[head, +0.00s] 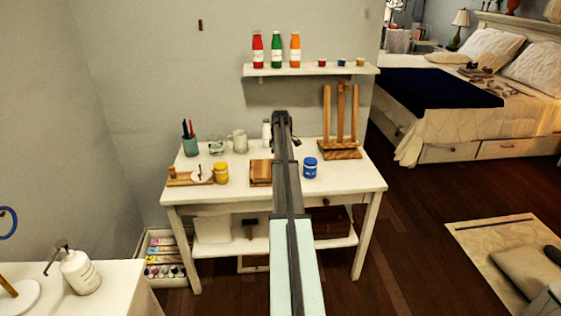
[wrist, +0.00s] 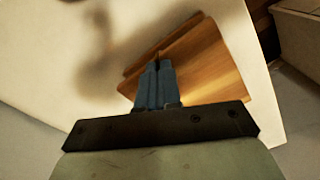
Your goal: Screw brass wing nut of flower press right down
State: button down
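The flower press, a flat wooden block (head: 260,173), lies on the white worktable, its right part hidden behind my arm. In the wrist view its wooden top (wrist: 205,68) lies tilted across the picture, beyond my gripper. My gripper (wrist: 158,68) points at the press, its two blue-grey fingers side by side with no clear gap between them. A small dark upright bit shows at the fingertips, too small to identify. I cannot make out the brass wing nut in either view. My arm hides the gripper in the head view.
On the white worktable (head: 345,187) stand a yellow jar (head: 221,173), a blue jar (head: 310,168), a white mug (head: 238,141), a pen cup (head: 190,146) and a wooden easel (head: 340,125). A wall shelf (head: 310,70) with bottles hangs above.

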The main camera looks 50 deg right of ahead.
jog(key=m, duration=2.1)
jog(key=shift+m, duration=0.3)
jog(key=m, duration=0.6)
jog(key=shift+m, duration=0.4)
dwell(0.6)
jog(key=c, duration=1.3)
grip_release()
jog(key=shift+r, duration=0.1)
